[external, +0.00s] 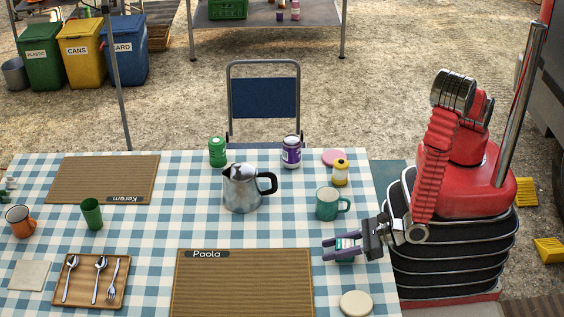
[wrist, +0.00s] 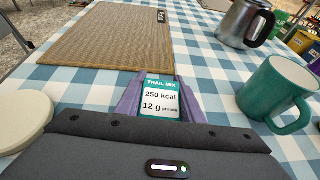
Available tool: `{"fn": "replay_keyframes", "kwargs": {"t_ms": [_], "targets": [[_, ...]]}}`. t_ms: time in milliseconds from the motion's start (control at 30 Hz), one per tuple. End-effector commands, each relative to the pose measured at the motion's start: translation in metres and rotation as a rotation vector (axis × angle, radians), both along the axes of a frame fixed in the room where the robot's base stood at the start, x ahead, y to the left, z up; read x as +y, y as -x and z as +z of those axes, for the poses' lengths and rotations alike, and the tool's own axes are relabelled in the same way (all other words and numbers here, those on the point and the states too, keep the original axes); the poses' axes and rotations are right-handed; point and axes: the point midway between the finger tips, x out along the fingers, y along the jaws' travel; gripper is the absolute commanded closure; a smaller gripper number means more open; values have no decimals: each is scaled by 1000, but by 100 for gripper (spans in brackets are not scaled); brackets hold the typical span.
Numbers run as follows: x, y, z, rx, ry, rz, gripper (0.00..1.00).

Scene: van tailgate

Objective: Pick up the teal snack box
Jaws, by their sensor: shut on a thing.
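The teal snack box (wrist: 160,98) shows in the wrist view with a white label reading "250 kcal" and "12 g". It sits between the two purple fingers of my gripper (wrist: 158,95), which is shut on it. In the external view my gripper (external: 343,246) is low over the right side of the checked table, and only a little teal of the box (external: 345,259) shows between the fingers. I cannot tell whether the box touches the table.
A teal mug (external: 328,204) stands just behind my gripper. A cream disc (external: 356,303) lies in front of it, and the Paola placemat (external: 243,285) lies to its left.

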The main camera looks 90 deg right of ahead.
Motion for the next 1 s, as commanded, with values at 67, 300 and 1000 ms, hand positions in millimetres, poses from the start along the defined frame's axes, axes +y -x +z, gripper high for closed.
{"fn": "replay_keyframes", "kwargs": {"t_ms": [67,300,1000], "targets": [[0,0,2,-1,-1,0,90],[0,0,20,-2,-2,0,90],[0,0,98,-1,-1,0,90]]}}
